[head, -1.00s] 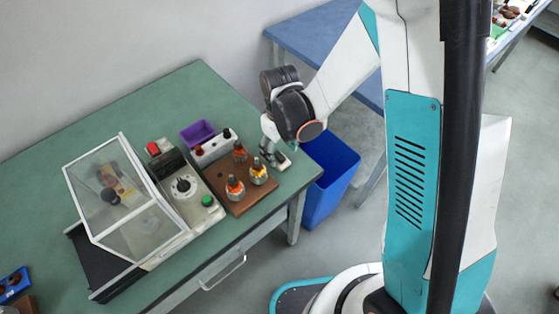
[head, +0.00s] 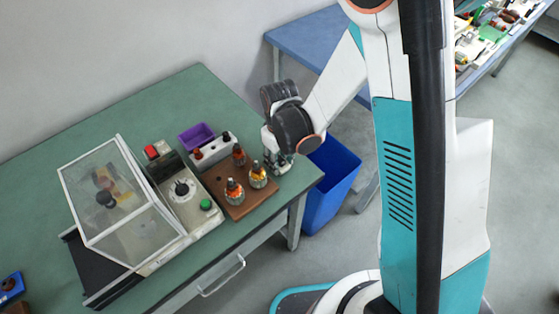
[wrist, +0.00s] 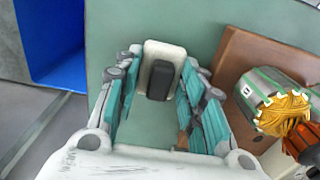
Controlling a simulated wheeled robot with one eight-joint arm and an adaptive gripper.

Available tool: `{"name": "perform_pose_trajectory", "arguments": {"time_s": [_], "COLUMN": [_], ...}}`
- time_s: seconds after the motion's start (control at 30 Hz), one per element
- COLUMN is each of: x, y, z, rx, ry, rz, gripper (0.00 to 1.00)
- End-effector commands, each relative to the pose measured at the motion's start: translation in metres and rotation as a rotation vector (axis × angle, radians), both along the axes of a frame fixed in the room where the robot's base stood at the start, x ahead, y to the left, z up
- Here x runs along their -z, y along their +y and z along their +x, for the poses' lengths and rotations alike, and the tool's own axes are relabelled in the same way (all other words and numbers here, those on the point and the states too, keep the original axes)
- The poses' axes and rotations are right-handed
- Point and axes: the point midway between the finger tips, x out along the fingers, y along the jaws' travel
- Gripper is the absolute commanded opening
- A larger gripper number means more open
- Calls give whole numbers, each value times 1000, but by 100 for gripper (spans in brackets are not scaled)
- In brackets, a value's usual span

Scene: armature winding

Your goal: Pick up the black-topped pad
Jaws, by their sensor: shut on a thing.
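The black-topped pad (wrist: 161,78) shows in the wrist view as a pale block with a dark rounded top. It lies between the teal-lined fingers of my gripper (wrist: 158,84), near their tips. My gripper is shut on it, with the fingers along its left and right sides. The pad appears to be at the green table's surface; I cannot tell whether it is lifted. In the head view my gripper (head: 279,161) points down at the table's right end and mostly hides the pad.
A brown wooden board (head: 222,190) with several wound armatures is close left of my gripper; one armature (wrist: 275,100) shows in the wrist view. A blue bin (head: 330,185) stands beyond the table's right edge. A control box (head: 182,192) and clear-covered machine (head: 110,190) stand further left.

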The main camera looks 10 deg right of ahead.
Motion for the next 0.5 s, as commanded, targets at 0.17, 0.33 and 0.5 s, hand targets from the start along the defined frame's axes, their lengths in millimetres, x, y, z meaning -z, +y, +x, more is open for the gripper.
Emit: {"name": "perform_pose_trajectory", "arguments": {"time_s": [0.17,0.33,0.5], "x": [-8,-31,-73], "y": [0,0,0], "z": [0,0,-1], "rx": [0,0,0], "ry": [0,0,0], "rz": [0,0,0], "gripper": [10,10,10]}}
